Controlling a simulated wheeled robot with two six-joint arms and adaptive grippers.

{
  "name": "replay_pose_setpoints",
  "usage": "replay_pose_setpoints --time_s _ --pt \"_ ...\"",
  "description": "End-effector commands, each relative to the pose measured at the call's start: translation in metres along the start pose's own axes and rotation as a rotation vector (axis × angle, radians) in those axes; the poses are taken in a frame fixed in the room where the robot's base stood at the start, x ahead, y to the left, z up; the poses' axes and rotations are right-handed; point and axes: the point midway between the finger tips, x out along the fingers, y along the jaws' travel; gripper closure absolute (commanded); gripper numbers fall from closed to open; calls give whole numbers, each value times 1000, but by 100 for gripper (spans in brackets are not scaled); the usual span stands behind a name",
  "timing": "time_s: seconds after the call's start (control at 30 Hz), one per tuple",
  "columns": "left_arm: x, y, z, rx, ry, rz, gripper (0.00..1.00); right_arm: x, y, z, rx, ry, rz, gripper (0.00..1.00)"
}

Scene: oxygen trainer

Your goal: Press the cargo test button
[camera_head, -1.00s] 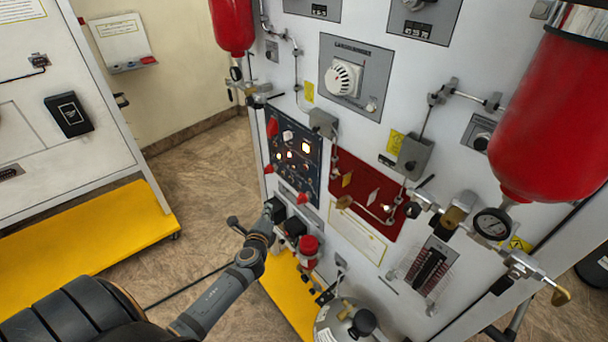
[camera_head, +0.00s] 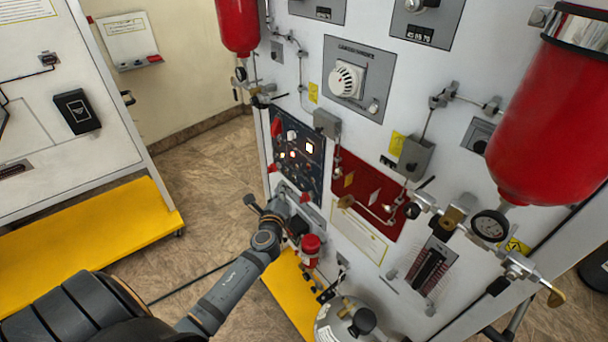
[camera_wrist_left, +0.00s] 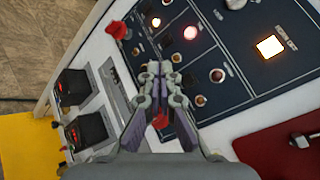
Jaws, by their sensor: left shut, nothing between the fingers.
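The dark blue control panel (camera_head: 296,165) is on the lower left of the white trainer face, with small lit buttons and knobs. The same panel (camera_wrist_left: 240,85) fills the upper right of the left wrist view. The labels are too small to read, so I cannot tell which is the cargo test button. My left gripper (camera_head: 285,203) is shut and empty, close to the panel's lower edge. In the wrist view its fingertips (camera_wrist_left: 165,73) overlap the panel; contact cannot be told.
A red panel (camera_head: 365,190) with fittings is right of the blue one. Black boxes (camera_wrist_left: 85,128) sit beside the fingers. A red valve (camera_head: 310,245) and a gas cylinder (camera_head: 345,322) are below. Red knobs (camera_wrist_left: 117,30) stick out at the panel's edge.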

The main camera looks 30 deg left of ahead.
Motion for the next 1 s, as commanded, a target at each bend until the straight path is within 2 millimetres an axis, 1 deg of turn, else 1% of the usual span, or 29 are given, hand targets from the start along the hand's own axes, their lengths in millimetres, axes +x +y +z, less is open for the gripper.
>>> replay_pose_setpoints --time_s 0.2,0.4,0.57,1.0 --pt "22 -17 -17 -4 0 0 100 2 0 0 0 0 0 100" --pt "36 -25 -27 -1 0 0 100 6 0 0 0 0 0 100" --pt "40 -29 -29 -1 0 0 100 6 -1 0 0 0 0 100" --pt "40 -29 -29 0 1 0 100 6 -1 0 0 0 0 100"
